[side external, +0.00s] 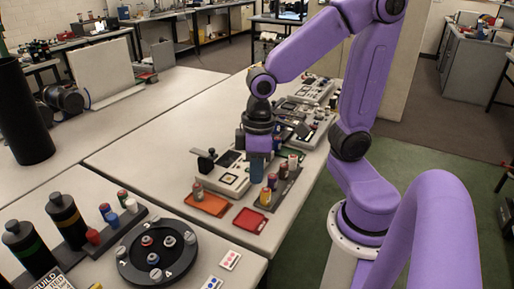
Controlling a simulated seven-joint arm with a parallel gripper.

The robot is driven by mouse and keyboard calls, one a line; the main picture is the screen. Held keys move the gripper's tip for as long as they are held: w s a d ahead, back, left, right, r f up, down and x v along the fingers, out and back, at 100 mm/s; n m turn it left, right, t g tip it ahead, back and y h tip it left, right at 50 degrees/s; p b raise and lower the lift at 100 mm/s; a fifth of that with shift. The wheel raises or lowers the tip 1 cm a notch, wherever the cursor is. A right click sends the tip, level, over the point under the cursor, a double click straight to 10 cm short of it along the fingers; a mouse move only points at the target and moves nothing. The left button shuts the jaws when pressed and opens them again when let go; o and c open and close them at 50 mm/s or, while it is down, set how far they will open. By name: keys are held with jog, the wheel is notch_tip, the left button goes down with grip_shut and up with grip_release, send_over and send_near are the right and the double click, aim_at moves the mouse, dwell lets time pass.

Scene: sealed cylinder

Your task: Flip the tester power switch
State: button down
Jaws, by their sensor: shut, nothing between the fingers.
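A pale boxy device (232,179) with a dark panel and a black lever-like part on its left stands on the table near the middle of the side external view. It looks like the tester. Its power switch is too small to make out. My gripper (257,178) points down at the device's right side, close in front of a rack of small cylinders. The fingers are shut and hold nothing. Whether the fingertips touch the device cannot be told from this angle.
A dark rack (281,188) with several coloured cylinders stands just right of my gripper. An orange tray (207,204) and a red tray (250,221) lie in front. A round black numbered holder (135,262) and dark bottles (66,217) stand front left. More devices (308,92) stand behind.

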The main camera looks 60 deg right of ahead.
jog(key=w+d+f+m, duration=0.2)
jog(key=w+d+m, duration=1.1)
jog(key=w+d, duration=0.15)
jog(key=w+d+f+m+t, duration=0.1)
jog(key=d+f+m, duration=0.1)
jog(key=d+m, duration=0.9)
jog(key=d, duration=0.9)
jog(key=shift+w+d+f+t+h, duration=0.15)
jog(key=shift+d+f+t+h, duration=0.05)
jog(key=shift+f+t+h, duration=0.15)
jog(key=f, duration=0.4)
jog(key=w+f, duration=0.1)
jog(key=f, duration=0.4)
jog(key=w+f, duration=0.1)
jog(key=f, duration=0.3)
jog(key=shift+w+f, duration=0.1)
jog(key=shift+f, duration=0.3)
jog(key=shift+w+f, duration=0.1)
